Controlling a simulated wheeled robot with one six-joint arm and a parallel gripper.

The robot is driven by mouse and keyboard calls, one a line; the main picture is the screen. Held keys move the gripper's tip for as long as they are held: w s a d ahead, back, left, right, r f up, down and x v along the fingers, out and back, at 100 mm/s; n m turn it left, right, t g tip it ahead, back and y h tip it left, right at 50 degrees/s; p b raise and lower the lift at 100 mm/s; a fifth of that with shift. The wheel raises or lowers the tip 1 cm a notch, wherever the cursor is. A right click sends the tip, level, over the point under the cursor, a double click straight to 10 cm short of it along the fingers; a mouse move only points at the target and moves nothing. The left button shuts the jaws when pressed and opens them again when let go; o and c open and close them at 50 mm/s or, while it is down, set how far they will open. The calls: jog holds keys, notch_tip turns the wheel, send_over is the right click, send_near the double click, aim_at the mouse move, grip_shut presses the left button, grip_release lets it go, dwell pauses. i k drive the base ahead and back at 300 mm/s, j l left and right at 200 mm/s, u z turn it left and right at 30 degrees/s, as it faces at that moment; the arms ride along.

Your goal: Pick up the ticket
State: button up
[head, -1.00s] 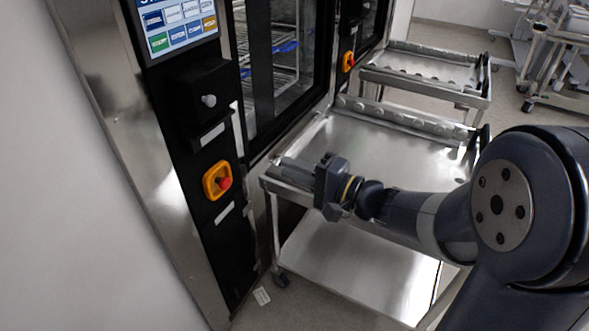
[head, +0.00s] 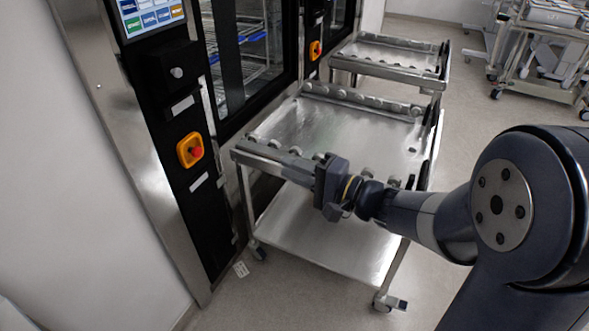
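A small pale ticket (head: 241,269) with printed marks lies flat on the floor in the head view. It is at the lower left, just left of the near cart's front left wheel and by the foot of the washer. My gripper (head: 290,160) is in the middle of the view, well above the floor, in front of the near cart's top. It points to the left, up and to the right of the ticket in the picture and far from touching it. The fingers blend with the cart's edge, so I cannot tell whether they are open or shut.
The near steel cart (head: 330,238), with a lower shelf and wheels, stands right of the ticket. The washer's black panel (head: 200,215) with an orange emergency stop (head: 190,150) rises to the left. A second cart (head: 390,58) stands behind. Floor in front is clear.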

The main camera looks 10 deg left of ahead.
aim_at(241, 270)
jog(key=k+l, duration=0.15)
jog(key=i+j+u, duration=0.2)
jog(key=i+j, duration=0.15)
jog(key=i+j+u, duration=0.25)
jog(key=i, duration=0.15)
jog(key=i+j+u, duration=0.2)
jog(key=i, duration=0.2)
